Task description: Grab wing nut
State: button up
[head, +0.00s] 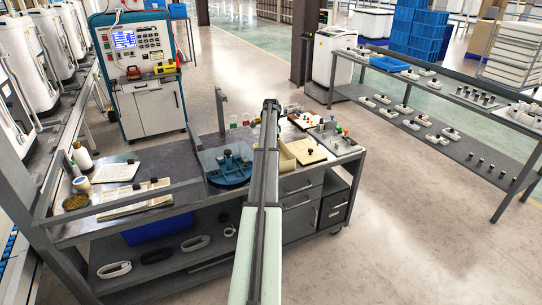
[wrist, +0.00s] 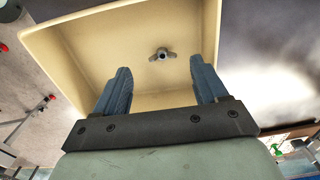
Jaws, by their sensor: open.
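The wing nut (wrist: 163,54) is a small grey metal piece with a dark centre hole. In the wrist view it lies inside a cream tray (wrist: 80,47), apart from the tray's walls. My gripper (wrist: 160,78) is open and empty, its two blue-grey fingers apart. The wing nut shows beyond the fingertips, roughly between their lines and a little right of centre. In the head view part of the cream tray (head: 289,160) shows beside my arm.
The tray's walls surround the wing nut. On the workbench (head: 185,210), a blue round-based device (head: 230,168) stands left of my arm. A board with small coloured parts (head: 306,150) lies right of the tray. Bottles and papers are at the bench's left end.

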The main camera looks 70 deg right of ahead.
jog(key=f, duration=0.4)
jog(key=shift+d, duration=0.2)
jog(key=shift+c, duration=0.3)
jog(key=c, duration=1.1)
